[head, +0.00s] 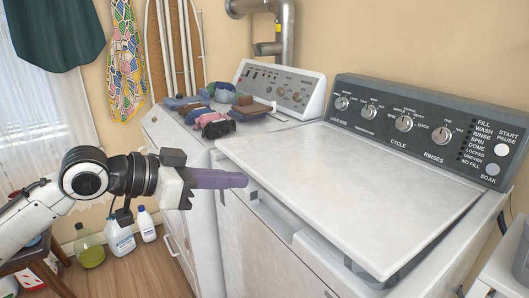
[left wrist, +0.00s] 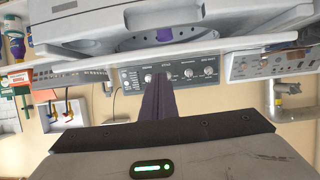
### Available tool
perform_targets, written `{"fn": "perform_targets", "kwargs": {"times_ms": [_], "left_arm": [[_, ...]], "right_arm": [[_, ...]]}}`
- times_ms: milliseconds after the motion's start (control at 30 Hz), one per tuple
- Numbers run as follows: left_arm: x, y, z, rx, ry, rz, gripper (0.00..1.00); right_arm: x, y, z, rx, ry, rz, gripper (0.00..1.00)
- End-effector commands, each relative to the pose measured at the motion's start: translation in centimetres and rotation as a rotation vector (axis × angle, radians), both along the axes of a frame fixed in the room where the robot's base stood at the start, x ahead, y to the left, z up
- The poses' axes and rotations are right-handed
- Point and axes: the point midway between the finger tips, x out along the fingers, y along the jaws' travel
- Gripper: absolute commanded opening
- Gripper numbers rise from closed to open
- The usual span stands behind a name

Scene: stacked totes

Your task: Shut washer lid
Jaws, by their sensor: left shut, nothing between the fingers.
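The white washer lid (head: 350,185) lies low over the washer top in the head view. It is a little raised, with a narrow gap under its front edge. The washer's dark control panel (head: 420,125) stands behind it, and the panel also shows in the left wrist view (left wrist: 205,72). My right gripper is not in view.
A second white machine (head: 185,155) with folded clothes (head: 215,118) on top stands left of the washer. Bottles (head: 120,235) stand on the wooden floor at lower left, near a stool. A metal pipe (head: 283,35) runs up the back wall. Floor in front of the machines is clear.

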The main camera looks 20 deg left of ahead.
Motion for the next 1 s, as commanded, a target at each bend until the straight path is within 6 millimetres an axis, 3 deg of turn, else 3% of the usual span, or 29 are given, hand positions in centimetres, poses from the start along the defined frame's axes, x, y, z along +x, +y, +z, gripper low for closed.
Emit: {"fn": "perform_targets", "kwargs": {"times_ms": [33,67,233,700,800,1000], "left_arm": [[0.1,0.6,2.4,0.0,-0.013,0.006,0.0],[0.2,0.8,3.1,-0.001,-0.017,0.007,0.0],[0.9,0.7,3.8,-0.012,-0.023,0.01,0.0],[7.6,-4.9,0.6,-0.012,-0.023,0.007,0.0],[7.5,-4.6,-1.5,-0.006,-0.019,0.01,0.0],[7.3,-4.4,-3.2,-0.007,-0.024,0.01,0.0]], "right_arm": [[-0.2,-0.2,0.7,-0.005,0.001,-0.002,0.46],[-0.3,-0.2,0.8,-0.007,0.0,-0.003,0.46],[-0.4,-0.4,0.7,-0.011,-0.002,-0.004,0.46],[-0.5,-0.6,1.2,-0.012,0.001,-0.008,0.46],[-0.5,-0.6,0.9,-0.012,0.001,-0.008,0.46],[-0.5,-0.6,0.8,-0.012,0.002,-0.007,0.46]]}}
